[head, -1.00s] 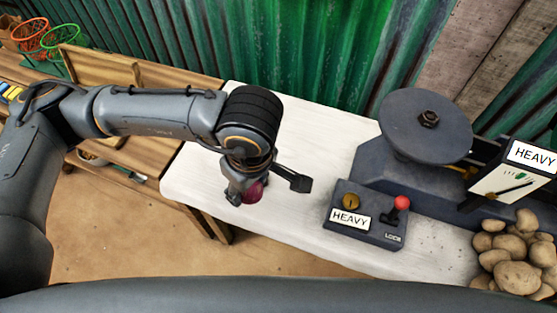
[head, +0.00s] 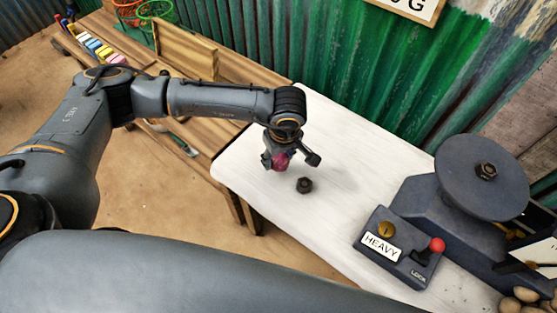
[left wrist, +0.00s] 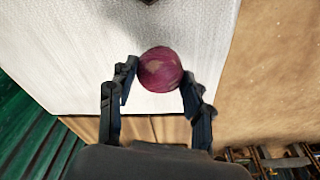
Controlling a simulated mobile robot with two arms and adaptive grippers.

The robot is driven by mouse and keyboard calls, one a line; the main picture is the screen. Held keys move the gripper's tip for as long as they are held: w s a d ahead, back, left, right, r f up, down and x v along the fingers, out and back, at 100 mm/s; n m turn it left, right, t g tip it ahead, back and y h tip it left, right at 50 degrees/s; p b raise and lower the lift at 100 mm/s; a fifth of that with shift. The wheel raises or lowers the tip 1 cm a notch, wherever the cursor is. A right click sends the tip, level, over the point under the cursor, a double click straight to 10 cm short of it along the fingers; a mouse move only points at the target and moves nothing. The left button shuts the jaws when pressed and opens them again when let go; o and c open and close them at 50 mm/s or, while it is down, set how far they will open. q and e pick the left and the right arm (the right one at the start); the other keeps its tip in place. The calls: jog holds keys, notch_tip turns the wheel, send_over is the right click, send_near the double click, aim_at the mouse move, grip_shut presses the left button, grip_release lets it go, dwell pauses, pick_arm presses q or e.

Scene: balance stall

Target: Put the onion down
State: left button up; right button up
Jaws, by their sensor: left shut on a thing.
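A purple-red onion (head: 281,162) is between the fingers of my left gripper (head: 287,162), over the left end of the white table (head: 345,150). In the left wrist view the onion (left wrist: 160,69) sits at the fingertips (left wrist: 158,76), with the white tabletop (left wrist: 75,45) behind it. The gripper is shut on the onion. I cannot tell whether the onion's underside touches the table. My right gripper is in neither view.
A dark hexagonal weight (head: 305,185) stands on the table close by the onion. Wooden shelving (head: 205,75) lies left.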

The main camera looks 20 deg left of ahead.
aim_at(278, 163)
pick_arm(q)
notch_tip(278, 163, down, 2)
jog(key=shift+f+p, duration=0.15)
jog(key=shift+p, duration=0.35)
jog(key=shift+f, duration=0.35)
jog(key=shift+f, duration=0.2)
jog(key=o, duration=1.2)
jog(key=shift+r, duration=0.15)
